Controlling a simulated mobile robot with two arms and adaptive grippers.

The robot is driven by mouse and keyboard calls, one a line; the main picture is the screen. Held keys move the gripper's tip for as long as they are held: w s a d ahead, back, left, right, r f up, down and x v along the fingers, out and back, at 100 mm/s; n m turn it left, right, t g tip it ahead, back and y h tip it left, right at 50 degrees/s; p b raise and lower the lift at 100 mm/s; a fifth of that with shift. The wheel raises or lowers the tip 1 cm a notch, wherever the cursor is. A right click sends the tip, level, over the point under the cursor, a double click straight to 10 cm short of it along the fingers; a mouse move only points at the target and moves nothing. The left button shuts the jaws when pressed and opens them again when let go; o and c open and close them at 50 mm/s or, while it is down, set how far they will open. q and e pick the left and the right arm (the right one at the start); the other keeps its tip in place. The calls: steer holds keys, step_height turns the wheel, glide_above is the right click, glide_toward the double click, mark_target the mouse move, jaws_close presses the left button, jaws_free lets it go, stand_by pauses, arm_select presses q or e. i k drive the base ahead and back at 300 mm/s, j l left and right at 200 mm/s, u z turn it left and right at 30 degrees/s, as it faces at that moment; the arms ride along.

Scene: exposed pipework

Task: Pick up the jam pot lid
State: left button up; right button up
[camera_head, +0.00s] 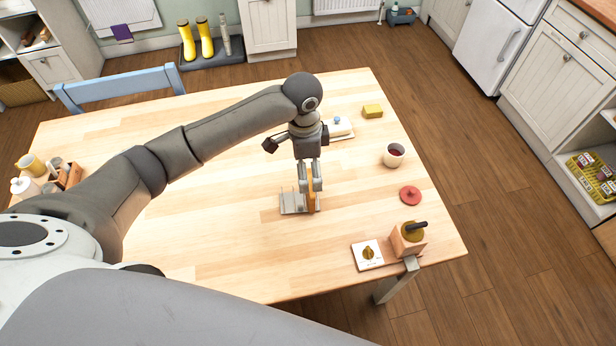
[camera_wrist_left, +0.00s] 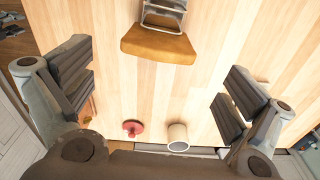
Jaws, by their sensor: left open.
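The jam pot lid is a red disc with a small knob (camera_head: 410,195), lying on the table right of my left gripper in the head view. It also shows near the bottom of the left wrist view (camera_wrist_left: 133,128). The jam pot (camera_head: 394,155), a pale cup with dark red inside, stands just beyond the lid, uncovered; it shows beside the lid in the wrist view (camera_wrist_left: 178,138). My left gripper (camera_head: 311,184) points down above the table by a metal rack. Its fingers (camera_wrist_left: 158,92) are wide apart with nothing between them. My right gripper does not show.
The metal rack (camera_head: 292,203) holds a brown slice (camera_wrist_left: 158,44) close to my left gripper. A white dish (camera_head: 339,126) and yellow block (camera_head: 372,111) lie farther back. A white plate with a knob (camera_head: 367,256) and a wooden box with a handle (camera_head: 408,240) are near the right corner.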

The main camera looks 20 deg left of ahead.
mark_target(411, 195)
steer(key=k, duration=1.5)
